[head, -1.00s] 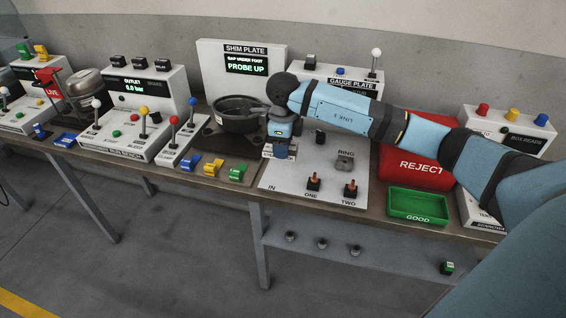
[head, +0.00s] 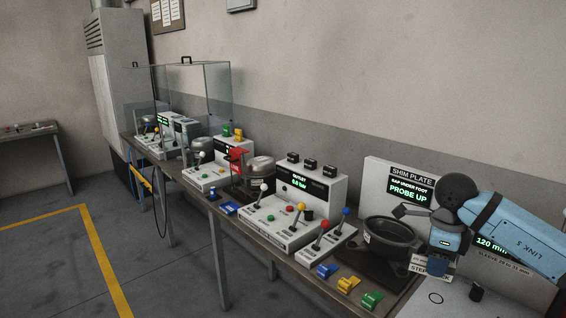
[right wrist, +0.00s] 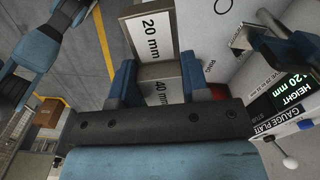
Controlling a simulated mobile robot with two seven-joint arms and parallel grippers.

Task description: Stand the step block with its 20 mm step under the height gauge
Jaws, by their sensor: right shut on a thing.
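The step block (right wrist: 155,28) is in my right gripper (right wrist: 157,75), between its two blue fingers in the right wrist view. Its faces marked 20 mm and 40 mm show there.
A dark round pan (head: 390,237) stands just left of my right gripper, under the shim plate panel (head: 400,185). Blue, yellow and green blocks (head: 348,285) lie along the bench front.

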